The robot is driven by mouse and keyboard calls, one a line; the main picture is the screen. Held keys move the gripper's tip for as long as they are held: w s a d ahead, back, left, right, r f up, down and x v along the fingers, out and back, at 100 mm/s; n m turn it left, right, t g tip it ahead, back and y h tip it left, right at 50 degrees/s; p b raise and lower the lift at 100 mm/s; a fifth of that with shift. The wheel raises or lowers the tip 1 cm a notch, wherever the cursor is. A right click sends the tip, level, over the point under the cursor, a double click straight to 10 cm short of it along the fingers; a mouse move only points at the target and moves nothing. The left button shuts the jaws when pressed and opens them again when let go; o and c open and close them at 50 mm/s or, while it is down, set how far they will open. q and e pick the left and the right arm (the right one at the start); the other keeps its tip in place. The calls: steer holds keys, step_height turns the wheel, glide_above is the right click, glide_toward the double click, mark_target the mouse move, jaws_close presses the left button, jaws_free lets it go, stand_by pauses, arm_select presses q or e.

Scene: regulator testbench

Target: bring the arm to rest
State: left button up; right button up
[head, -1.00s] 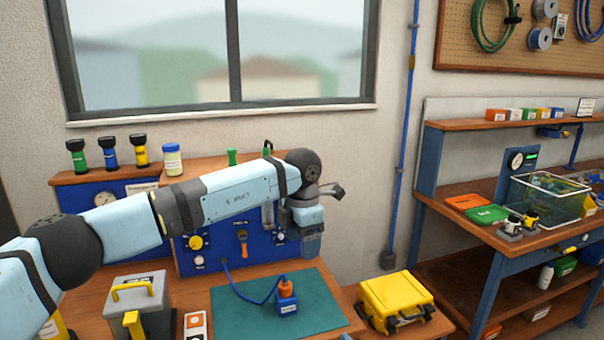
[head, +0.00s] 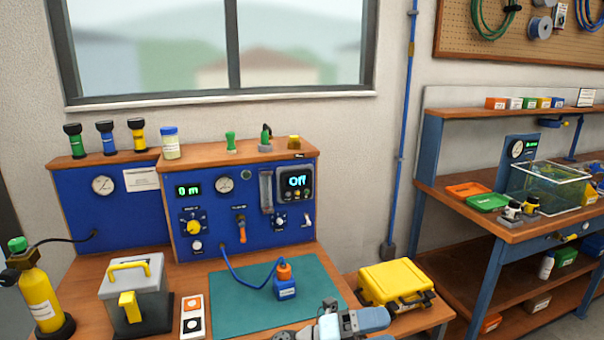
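A grey and pale-blue piece of one of my arms (head: 345,322) shows at the bottom edge, low in front of the teal mat (head: 232,310) and left of the yellow case. Its lower side is cut off by the frame. I cannot make out two fingertips on it, so open or shut does not show. I see nothing held in it. No arm now lies across the blue test panel (head: 215,222). No other gripper is in view.
On the mat stands a blue block with an orange top (head: 285,286), tied by a blue hose to the panel. A grey toolbox (head: 150,280), a yellow cylinder (head: 42,300) and a yellow case (head: 396,285) stand around it. The space above the bench is clear.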

arm_select(q)
steer(key=s+a+f+n+t+y+b, duration=0.1)
steer(key=a+f+n+t+y, duration=0.4)
steer(key=a+f+n+t, duration=0.5)
steer(key=a+f+n+t+y+b, duration=0.25)
steer(key=a+n+t+y, duration=0.35)
steer(key=n, duration=0.8)
steer(key=s+a+f+n+g+y+b, duration=0.3)
steer(key=s+a+f+n+y, duration=0.55)
steer(key=s+a+f, duration=0.85)
arm_select(e)
steer(key=s+d+f+m+g+h+p, duration=0.2)
steer(key=s+d+f+m, duration=1.1)
steer(key=m, duration=0.7)
arm_select(q)
step_height(320, 180, up, 15)
steer(key=n+g+h+p, duration=0.1)
steer(key=p, duration=2.1)
steer(key=shift+d+r+n+g+p, duration=0.15)
steer(key=shift+n+g+p, duration=0.15)
steer(key=shift+n+p, duration=0.05)
arm_select(e)
step_height(320, 180, up, 18)
steer(key=s, duration=0.1)
steer(key=shift+s+d+f, duration=0.2)
steer(key=shift+s+d, duration=0.05)
steer(key=shift+s, duration=0.15)
